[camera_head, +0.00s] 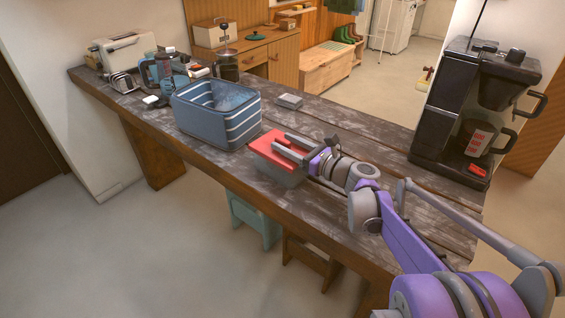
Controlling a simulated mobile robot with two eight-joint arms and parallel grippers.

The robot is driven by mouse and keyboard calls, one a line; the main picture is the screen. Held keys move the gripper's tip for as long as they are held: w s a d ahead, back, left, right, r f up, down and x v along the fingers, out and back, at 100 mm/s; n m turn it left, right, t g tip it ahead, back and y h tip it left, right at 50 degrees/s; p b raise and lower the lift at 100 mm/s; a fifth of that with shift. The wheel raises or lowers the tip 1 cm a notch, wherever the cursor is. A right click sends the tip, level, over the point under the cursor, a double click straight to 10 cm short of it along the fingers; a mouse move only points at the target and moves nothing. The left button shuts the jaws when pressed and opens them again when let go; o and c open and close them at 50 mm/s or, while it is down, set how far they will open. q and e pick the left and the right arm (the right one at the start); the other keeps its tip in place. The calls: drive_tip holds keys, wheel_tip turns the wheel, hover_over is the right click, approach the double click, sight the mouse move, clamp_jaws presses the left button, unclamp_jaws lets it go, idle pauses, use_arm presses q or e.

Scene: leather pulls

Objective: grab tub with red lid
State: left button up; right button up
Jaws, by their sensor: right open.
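The tub with the red lid (264,149) stands upright on the wooden table, near its front edge. Its body is grey and its lid is red. My right gripper (280,149) reaches in from the right and is at the tub, with its grey fingers over the lid. The fingers are open. Part of the lid and the tub's right side are hidden behind the gripper. I cannot tell whether the fingers touch the lid. My left gripper is not in view.
A blue striped basket (205,128) stands just left of the tub. A small grey box (289,101) lies behind it. A black coffee maker (462,115) stands at the table's right end. A toaster (127,58) and several small items crowd the far left end.

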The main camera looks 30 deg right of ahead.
clamp_jaws()
idle(1.4)
